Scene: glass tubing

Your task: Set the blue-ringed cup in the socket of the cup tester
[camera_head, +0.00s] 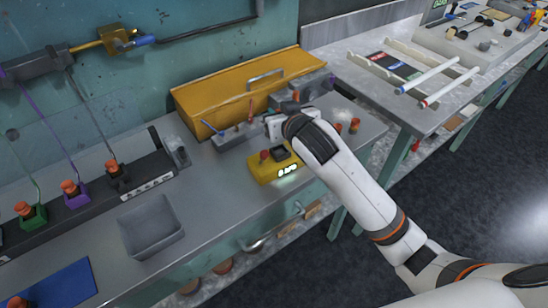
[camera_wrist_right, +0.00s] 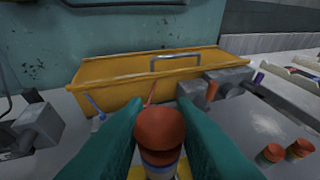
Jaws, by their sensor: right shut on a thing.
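My right gripper (camera_head: 284,130) is over the back of the yellow cup tester (camera_head: 262,172), which has a lit display. In the right wrist view, the teal fingers of my right gripper (camera_wrist_right: 160,140) are shut on an orange-topped cup (camera_wrist_right: 160,128). Below its top a pale band and a bluish band show, partly hidden by the fingers. Yellow of the tester shows under the cup; I cannot tell whether the cup touches the socket, which is hidden. My left gripper is not in view.
Two orange-topped cups (camera_head: 338,128) (camera_head: 354,124) stand right of my gripper. A yellow case (camera_head: 235,85) and grey fixtures (camera_head: 235,136) are behind. A grey bin (camera_head: 150,228) and a row of cup holders (camera_head: 85,195) are at left. Bench between bin and tester is clear.

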